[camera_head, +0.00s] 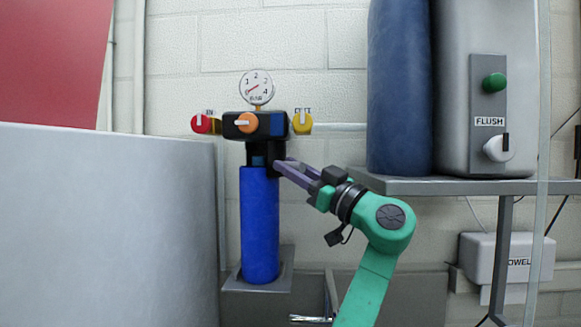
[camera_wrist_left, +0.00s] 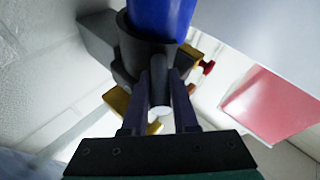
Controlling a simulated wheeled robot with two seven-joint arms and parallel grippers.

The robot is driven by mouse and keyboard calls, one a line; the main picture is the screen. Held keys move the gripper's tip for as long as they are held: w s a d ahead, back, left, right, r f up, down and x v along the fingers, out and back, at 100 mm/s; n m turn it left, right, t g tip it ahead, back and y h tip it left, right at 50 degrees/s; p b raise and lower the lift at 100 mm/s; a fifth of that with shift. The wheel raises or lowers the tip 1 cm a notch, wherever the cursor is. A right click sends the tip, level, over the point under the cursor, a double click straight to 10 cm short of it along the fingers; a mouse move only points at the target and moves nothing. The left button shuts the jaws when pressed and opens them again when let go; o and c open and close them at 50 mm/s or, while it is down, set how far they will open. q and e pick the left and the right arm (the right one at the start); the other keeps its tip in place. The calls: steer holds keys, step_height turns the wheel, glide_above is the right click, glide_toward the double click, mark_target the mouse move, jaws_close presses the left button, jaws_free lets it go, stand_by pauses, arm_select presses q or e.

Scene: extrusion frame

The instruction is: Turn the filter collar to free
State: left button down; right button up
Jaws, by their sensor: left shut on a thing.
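The black filter collar (camera_head: 279,152) sits between the dark filter head (camera_head: 246,129) and the upright blue filter bowl (camera_head: 260,225). In the left wrist view the collar (camera_wrist_left: 143,45) has a short dark handle (camera_wrist_left: 160,92) with a pale round end. My left gripper (camera_head: 279,168) reaches the collar from the right in the head view, its purple fingers shut on that handle. In the left wrist view the fingers (camera_wrist_left: 160,85) lie on either side of the handle. The fingers hide part of the collar in the head view. My right gripper is out of view.
A pressure gauge (camera_head: 257,87), a red knob (camera_head: 202,123), an orange knob (camera_head: 247,123) and a yellow knob (camera_head: 302,123) are around the head. A grey shelf (camera_head: 450,186) with tanks is to the right; a large grey panel (camera_head: 110,230) is close on the left.

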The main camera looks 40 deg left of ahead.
arm_select(q)
steer(key=shift+f, duration=0.1)
steer(key=c, duration=0.7)
jaws_free()
steer(key=shift+w+a, duration=0.1)
steer(key=shift+a, duration=0.05)
